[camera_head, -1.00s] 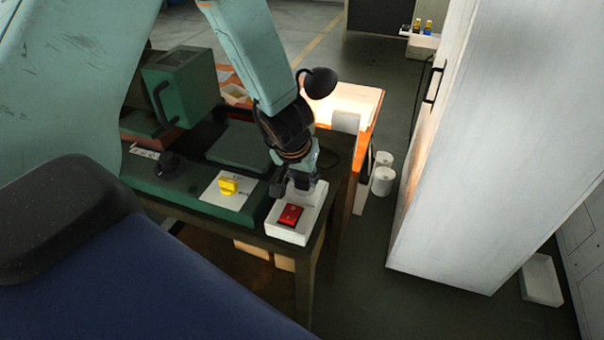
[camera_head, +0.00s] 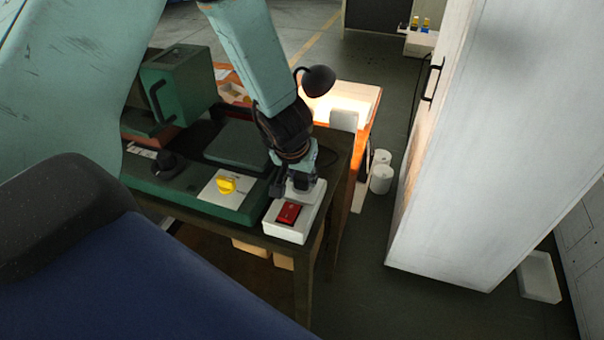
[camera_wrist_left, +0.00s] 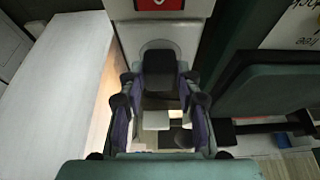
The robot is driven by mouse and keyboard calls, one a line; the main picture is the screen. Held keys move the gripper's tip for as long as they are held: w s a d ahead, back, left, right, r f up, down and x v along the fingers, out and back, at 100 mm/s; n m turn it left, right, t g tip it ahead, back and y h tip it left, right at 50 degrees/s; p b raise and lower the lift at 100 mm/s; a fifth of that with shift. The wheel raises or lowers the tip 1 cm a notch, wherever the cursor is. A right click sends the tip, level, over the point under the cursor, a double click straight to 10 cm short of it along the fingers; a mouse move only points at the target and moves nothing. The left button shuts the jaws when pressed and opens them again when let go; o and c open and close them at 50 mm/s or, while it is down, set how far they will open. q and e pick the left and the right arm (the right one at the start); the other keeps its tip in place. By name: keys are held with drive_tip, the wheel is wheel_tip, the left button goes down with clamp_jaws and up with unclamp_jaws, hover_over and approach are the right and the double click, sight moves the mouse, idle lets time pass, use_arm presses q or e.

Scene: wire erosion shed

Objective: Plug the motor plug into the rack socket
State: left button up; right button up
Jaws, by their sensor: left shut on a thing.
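The white rack socket box (camera_head: 287,229) with a red switch (camera_head: 289,213) sits at the right end of the bench. Its front part and a round socket rim (camera_wrist_left: 160,46) show in the left wrist view. My left gripper (camera_head: 297,190) is over the box's far part. It is shut on the dark motor plug (camera_wrist_left: 160,73), which lies between both fingers in the left wrist view. The plug overlaps the round rim; I cannot tell how deep it sits. My right gripper is not in view.
A green machine base with a yellow knob (camera_head: 227,185) stands just left of the box. A black lamp (camera_head: 318,80) stands behind my wrist. A tall white cabinet (camera_head: 470,150) stands at the right, with open floor between it and the bench.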

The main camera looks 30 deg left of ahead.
use_arm(q)
drive_tip(key=shift+s+f, duration=0.1)
drive_tip(key=shift+f, duration=0.15)
drive_tip(key=o, duration=1.2)
drive_tip(key=v, duration=1.2)
drive_tip(key=shift+s, duration=0.15)
drive_tip(key=shift+d+f, duration=0.1)
